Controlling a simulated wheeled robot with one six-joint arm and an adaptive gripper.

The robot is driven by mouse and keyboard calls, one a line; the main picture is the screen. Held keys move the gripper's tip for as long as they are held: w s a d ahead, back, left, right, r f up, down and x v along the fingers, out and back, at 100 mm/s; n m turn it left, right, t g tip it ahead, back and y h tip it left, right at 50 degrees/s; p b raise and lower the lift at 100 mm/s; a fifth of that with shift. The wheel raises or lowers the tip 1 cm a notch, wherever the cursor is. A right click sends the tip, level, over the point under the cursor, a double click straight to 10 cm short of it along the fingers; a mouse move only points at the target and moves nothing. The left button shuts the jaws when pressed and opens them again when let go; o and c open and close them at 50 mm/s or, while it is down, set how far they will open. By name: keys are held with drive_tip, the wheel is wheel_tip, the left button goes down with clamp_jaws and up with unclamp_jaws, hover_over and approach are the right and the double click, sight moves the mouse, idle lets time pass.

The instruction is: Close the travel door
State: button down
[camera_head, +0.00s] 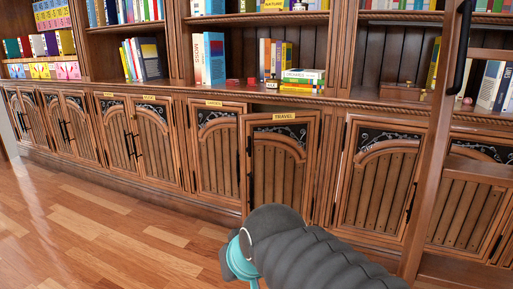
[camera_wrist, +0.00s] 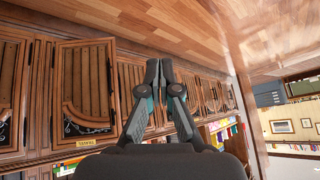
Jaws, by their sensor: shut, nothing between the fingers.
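The travel door (camera_head: 277,165) is a brown wooden cabinet door with a yellow TRAVEL label (camera_head: 283,116) at its top. It stands ajar, out from the cabinet front, with a gap above its top edge. A dark upright handle (camera_head: 250,188) runs along its left edge. In the wrist view the door (camera_wrist: 84,85) appears upside down, left of my gripper. My gripper (camera_wrist: 159,72) is shut and empty, with its fingertips together, apart from the door. In the head view my arm hides the floor below the door, and the fingers do not show.
Other cabinet doors (camera_head: 215,155) stand on both sides under shelves of books. A wooden ladder rail (camera_head: 432,150) rises in front of the cabinets at right. The wooden floor (camera_head: 110,225) at left is clear.

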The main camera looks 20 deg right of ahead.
sight(247, 147)
drive_tip(key=w+d+r+m+t+h+b, duration=0.1)
drive_tip(key=w+r+m+t, duration=0.25)
drive_tip(key=w, duration=0.75)
drive_tip(key=w+d+r+m+t+b, duration=0.15)
drive_tip(key=w+r+m, duration=0.25)
drive_tip(key=w, duration=0.7)
drive_tip(key=w+r+m+t+h, duration=0.1)
drive_tip(key=w+r+m+t, duration=0.25)
drive_tip(key=w, duration=0.75)
drive_tip(key=w+d+f+m+h+b, duration=0.1)
drive_tip(key=w+d+m+h, duration=0.5)
drive_tip(key=w+m, duration=0.15)
drive_tip(key=w+d+f+m+g+h+b, duration=0.1)
drive_tip(key=w+d+f+m+g+h, duration=0.4)
drive_tip(key=d+f+m+h, duration=0.4)
drive_tip(key=shift+m+g+y, duration=0.45)
drive_tip(key=shift+y, duration=0.15)
drive_tip(key=shift+w+a+f+x, duration=0.2)
drive_tip(key=shift+w+x, duration=0.1)
drive_tip(key=shift+x, duration=1.7)
drive_tip(key=shift+w+a+f+x, duration=0.1)
drive_tip(key=shift+w+a+x, duration=0.15)
drive_tip(key=shift+x, duration=1.75)
drive_tip(key=shift+w+a+f+x, duration=0.15)
drive_tip(key=shift+w+x, duration=0.25)
drive_tip(key=shift+x, duration=1.6)
